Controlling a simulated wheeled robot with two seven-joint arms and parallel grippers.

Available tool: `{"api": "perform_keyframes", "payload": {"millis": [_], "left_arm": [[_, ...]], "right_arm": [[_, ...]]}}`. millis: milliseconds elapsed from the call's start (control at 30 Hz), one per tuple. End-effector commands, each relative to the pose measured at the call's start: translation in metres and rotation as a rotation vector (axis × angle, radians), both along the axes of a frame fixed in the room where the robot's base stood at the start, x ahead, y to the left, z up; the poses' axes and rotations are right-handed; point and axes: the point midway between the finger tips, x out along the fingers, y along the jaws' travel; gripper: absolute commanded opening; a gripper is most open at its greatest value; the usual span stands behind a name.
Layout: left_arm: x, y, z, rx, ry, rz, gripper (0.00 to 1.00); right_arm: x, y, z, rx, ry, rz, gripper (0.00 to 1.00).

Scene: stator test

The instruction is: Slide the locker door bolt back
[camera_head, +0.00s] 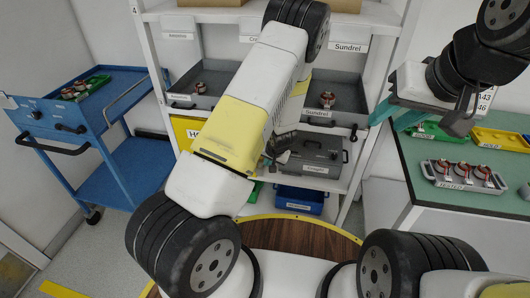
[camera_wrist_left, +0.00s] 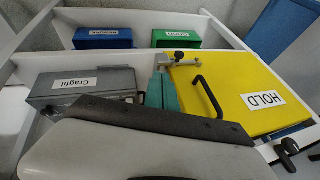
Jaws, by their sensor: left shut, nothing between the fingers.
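The yellow locker door (camera_wrist_left: 245,90) with a HOLD label and a black handle (camera_wrist_left: 209,96) fills the right of the left wrist view. A small grey metal bolt (camera_wrist_left: 179,57) sits at its upper left corner. The teal fingers of my left gripper (camera_wrist_left: 164,84) are shut and empty, close below and left of the bolt; I cannot tell whether they touch it. In the head view the yellow locker (camera_head: 184,129) is mostly hidden behind my left arm, and my left gripper (camera_head: 277,148) is by the shelf. My right gripper (camera_head: 397,114) is apart at the right, open and empty.
A grey Cragfil case (camera_wrist_left: 85,86) stands left of the door, with blue (camera_wrist_left: 103,37) and green (camera_wrist_left: 176,38) bins beyond. A blue cart (camera_head: 85,125) stands left of the shelf. A green-topped table (camera_head: 425,200) with parts is at the right.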

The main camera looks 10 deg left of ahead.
Motion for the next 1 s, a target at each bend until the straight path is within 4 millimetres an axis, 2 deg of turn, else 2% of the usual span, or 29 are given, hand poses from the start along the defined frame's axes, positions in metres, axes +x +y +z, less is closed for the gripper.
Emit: {"api": "perform_keyframes", "payload": {"millis": [100, 600, 767, 1000], "left_arm": [[-0.002, 0.005, -0.011, 0.033, 0.004, -0.006, 0.0], [0.0, 0.009, -0.019, 0.04, 0.005, -0.006, 0.0], [0.009, 0.016, -0.041, 0.039, 0.006, -0.003, 0.0], [0.03, 0.03, -0.086, 0.038, 0.006, -0.004, 0.0]], "right_arm": [[0.0, 0.0, 0.0, 0.0, 0.0, 0.0, 0.36], [0.0, 0.0, 0.0, 0.0, 0.0, 0.0, 0.36], [0.0, 0.0, 0.0, 0.0, 0.0, 0.0, 0.36], [0.0, 0.0, 0.0, 0.0, 0.0, 0.0, 0.36]]}}
